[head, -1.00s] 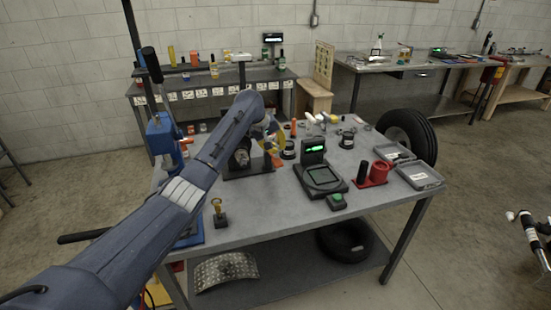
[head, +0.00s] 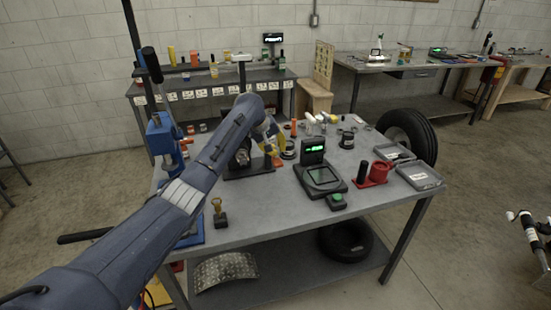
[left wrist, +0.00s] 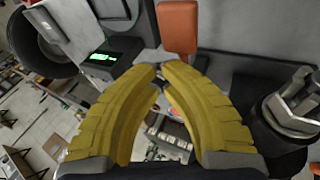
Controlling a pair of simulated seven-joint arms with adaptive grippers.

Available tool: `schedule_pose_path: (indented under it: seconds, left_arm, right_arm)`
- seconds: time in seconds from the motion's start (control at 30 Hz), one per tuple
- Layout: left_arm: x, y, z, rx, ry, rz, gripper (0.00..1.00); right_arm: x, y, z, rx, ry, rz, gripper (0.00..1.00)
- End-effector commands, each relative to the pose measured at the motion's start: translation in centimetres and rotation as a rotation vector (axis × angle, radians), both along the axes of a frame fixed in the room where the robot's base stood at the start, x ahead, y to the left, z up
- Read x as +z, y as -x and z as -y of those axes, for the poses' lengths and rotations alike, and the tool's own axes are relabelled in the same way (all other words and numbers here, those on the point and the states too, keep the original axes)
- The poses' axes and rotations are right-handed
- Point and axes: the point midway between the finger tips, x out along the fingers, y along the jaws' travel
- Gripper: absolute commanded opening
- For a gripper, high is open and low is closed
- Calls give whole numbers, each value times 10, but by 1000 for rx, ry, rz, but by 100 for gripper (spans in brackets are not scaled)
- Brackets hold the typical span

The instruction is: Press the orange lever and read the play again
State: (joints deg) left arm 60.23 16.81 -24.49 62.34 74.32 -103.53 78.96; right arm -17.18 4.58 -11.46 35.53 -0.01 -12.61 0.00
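The orange lever (left wrist: 178,27) stands just beyond my fingertips at the top middle of the left wrist view. In the head view, a small orange patch (head: 277,161) shows just below my left gripper (head: 272,146). The yellow fingers of the left gripper (left wrist: 160,73) curve together, tips almost meeting, with nothing seen between them. I cannot tell whether they touch the lever. The dark hub fixture (head: 240,160) is partly behind my left arm; its metal hub (left wrist: 292,103) shows at right in the wrist view. A readout with green digits (left wrist: 103,57) is lit but illegible. My right gripper is out of view.
On the table (head: 270,210) are a black scale-like device (head: 322,178), a green button box (head: 337,201), a red holder (head: 378,173) and grey trays (head: 419,176). A small brass-topped piece (head: 219,211) stands near the front. The front middle is clear.

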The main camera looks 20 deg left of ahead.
Motion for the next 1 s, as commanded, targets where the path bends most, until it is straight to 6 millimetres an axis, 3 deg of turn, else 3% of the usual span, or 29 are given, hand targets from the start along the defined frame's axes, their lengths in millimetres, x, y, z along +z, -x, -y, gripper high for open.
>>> schedule_pose_path:
  seconds: [1.0]
  left_arm:
    - [-10, 2, 1, 0, 0, -1, 0]
  right_arm:
    - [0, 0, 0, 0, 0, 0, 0]
